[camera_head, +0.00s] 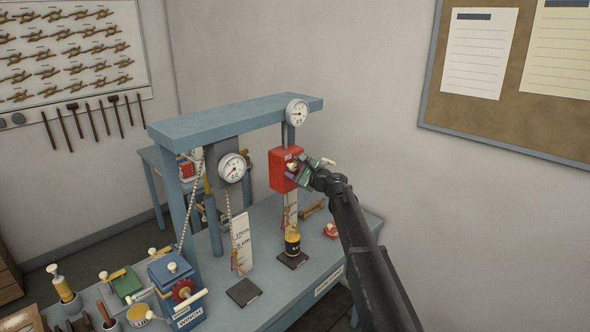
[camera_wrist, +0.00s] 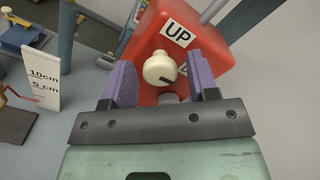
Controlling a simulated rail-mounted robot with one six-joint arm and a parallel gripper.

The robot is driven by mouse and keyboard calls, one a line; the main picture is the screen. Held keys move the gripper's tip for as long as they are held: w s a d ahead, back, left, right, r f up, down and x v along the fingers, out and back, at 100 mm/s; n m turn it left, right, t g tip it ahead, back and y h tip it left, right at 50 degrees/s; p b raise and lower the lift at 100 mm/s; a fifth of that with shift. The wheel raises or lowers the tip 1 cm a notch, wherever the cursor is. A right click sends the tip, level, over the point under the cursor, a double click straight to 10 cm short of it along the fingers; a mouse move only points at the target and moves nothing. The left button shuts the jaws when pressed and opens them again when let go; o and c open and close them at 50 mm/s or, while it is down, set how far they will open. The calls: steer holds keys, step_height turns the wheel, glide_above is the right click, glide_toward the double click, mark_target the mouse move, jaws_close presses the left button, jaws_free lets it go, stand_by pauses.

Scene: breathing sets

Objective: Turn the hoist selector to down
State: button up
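The red hoist box (camera_head: 280,170) hangs under the blue frame and fills the top of the wrist view (camera_wrist: 208,50). Its cream selector knob (camera_wrist: 160,68) has a dark pointer mark at its lower right side. A white "UP" label (camera_wrist: 178,34) sits above the knob; a second label, partly hidden behind my right finger, shows what looks like a "D". My gripper (camera_wrist: 160,80) is open, with its purple fingers on either side of the knob and visible gaps to it. In the head view my gripper (camera_head: 307,170) is at the front of the red box.
A blue frame (camera_head: 235,118) with two round gauges (camera_head: 232,167) (camera_head: 297,112) stands on the blue table. A yellow-black weight (camera_head: 292,242) is below the box. A measuring card (camera_head: 242,243) stands left of it. A winch box (camera_head: 177,290) and several tools crowd the front left.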

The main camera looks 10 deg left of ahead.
steer(key=v, duration=1)
steer(key=shift+s+d, duration=0.25)
steer(key=shift+d, duration=0.05)
steer(key=s+d+f+n+g+h+b, duration=0.3)
steer(key=s+f+n+g, duration=0.4)
steer(key=s+f+n, duration=0.75)
steer(key=s+d+f+g+h+b, duration=0.1)
steer(key=s+d+f+h+b, duration=0.2)
steer(key=s+d+f, duration=0.2)
steer(key=s+d+f+n+g+h+b, duration=0.1)
steer(key=s+d+f+h+b, duration=0.3)
steer(key=s, duration=0.8)
steer(key=s+d+f+n+g+h+b, duration=0.1)
steer(key=s+d+f+g+h+b, duration=0.1)
steer(key=s+d+f+h+b, duration=0.2)
steer(key=shift+s+d+f, duration=0.35)
steer(key=shift+s+f, duration=0.25)
steer(key=shift+s, duration=0.15)
steer(key=shift+s+d+f, duration=0.4)
steer(key=shift+s+f, duration=0.2)
steer(key=shift+s, duration=0.15)
steer(key=shift+s+d+f, duration=0.35)
steer(key=shift+s+f, duration=0.2)
steer(key=shift+s, duration=0.2)
